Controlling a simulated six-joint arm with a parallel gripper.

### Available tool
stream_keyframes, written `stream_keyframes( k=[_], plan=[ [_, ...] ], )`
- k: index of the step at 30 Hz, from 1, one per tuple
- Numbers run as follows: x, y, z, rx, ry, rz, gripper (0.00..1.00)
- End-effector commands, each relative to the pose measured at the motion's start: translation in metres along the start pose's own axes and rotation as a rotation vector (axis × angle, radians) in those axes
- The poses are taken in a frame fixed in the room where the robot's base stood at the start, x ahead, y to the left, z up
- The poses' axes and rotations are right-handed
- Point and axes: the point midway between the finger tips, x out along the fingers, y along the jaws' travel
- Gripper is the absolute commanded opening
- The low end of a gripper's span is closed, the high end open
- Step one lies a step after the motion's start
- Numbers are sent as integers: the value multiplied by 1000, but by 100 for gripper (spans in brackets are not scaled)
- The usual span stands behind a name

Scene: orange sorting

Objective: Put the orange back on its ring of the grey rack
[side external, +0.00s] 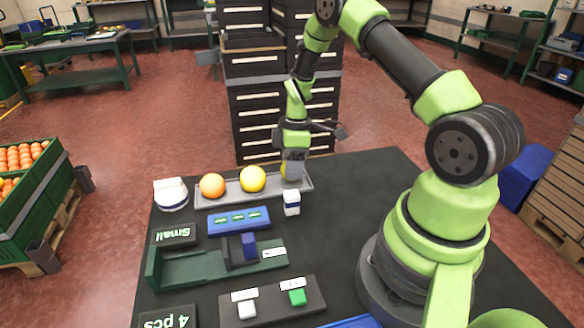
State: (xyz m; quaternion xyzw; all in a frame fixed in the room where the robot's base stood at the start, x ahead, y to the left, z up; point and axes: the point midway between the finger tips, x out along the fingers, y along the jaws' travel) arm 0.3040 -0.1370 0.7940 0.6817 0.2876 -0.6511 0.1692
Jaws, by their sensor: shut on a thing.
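The grey rack (233,197) is a long low tray on the black table. An orange-coloured orange (212,186) sits at its left end and a yellow orange (253,179) sits at its middle. My gripper (292,172) points down over the right end of the rack. It is shut on a third, yellow orange (284,167), which is mostly hidden by the fingers. I cannot tell whether this fruit touches the rack. The ring beneath it is hidden.
A small white and dark blue block (291,203) stands just in front of the rack's right end. A white round container (171,195) stands left of the rack. A blue tray (239,221), a green fixture (195,268) and a button box (272,301) lie nearer. The table's back right is clear.

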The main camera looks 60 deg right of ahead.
Motion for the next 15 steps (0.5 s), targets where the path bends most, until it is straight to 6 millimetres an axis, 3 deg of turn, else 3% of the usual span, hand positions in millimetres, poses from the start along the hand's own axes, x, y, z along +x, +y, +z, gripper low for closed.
stream_keyframes(
  k=[3, 14, 15],
  plan=[
    [10, 1, 1, 0, -1, -1, 25],
    [13, 2, 1, 0, 0, 0, 25],
    [13, 2, 1, 0, 0, 1, 57]
  ],
)
